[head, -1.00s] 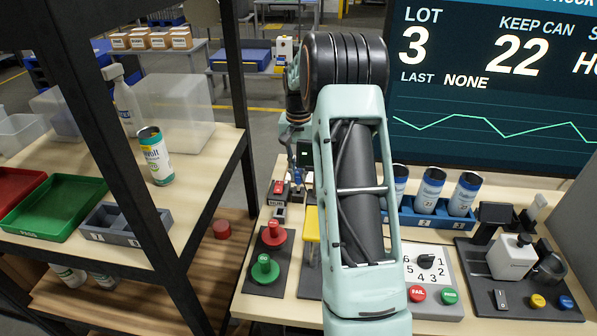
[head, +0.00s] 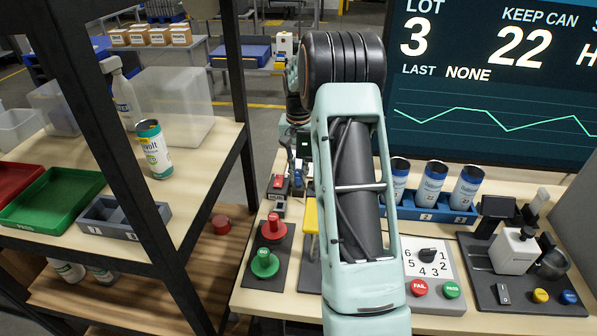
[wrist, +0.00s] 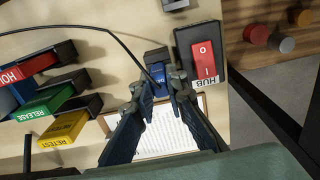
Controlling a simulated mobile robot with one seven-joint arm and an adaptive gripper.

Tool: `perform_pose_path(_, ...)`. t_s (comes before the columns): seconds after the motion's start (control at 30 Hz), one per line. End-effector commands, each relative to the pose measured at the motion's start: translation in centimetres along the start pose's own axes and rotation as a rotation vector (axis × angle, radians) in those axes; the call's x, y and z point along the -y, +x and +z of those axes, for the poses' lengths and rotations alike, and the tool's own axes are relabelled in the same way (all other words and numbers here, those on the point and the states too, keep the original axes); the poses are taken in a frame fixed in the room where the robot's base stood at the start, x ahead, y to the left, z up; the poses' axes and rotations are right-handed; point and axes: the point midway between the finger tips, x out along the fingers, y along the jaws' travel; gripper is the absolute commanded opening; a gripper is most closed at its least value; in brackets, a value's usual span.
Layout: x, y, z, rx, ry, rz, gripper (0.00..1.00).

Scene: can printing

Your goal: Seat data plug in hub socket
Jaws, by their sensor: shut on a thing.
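My gripper (wrist: 160,92) is shut on the blue data plug (wrist: 158,75) above the table, in the wrist view. A thin black cable runs from the left to the plug. A dark block (wrist: 155,55) lies just beyond the plug's far end; I cannot tell whether it is the socket or whether they touch. The hub (wrist: 182,62), with a red rocker switch and a HUB label, is right of the gripper. In the head view the hub's red switch (head: 279,182) shows left of my arm, which largely hides the gripper and plug.
Red, green and yellow labelled blocks (wrist: 48,101) are left in the wrist view. A white printed sheet (wrist: 167,135) lies under the fingers. Red and green knobs (head: 266,263) stand near the table's left edge. A rack of blue cans (head: 427,212) is right of my arm.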

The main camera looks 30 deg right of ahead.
Motion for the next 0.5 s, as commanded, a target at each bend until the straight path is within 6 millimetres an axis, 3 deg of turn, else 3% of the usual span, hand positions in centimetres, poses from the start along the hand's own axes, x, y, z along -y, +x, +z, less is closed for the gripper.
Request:
perform_pose_path(0.37, -0.01, 1.03, -0.01, 0.0, 0.0, 0.0, 0.0)
perform_pose_path(0.4, 0.0, 0.91, -0.02, -0.001, 0.0, 0.0, 0.17)
perform_pose_path(0.5, 0.0, 0.9, -0.01, 0.0, 0.0, 0.0, 0.28)
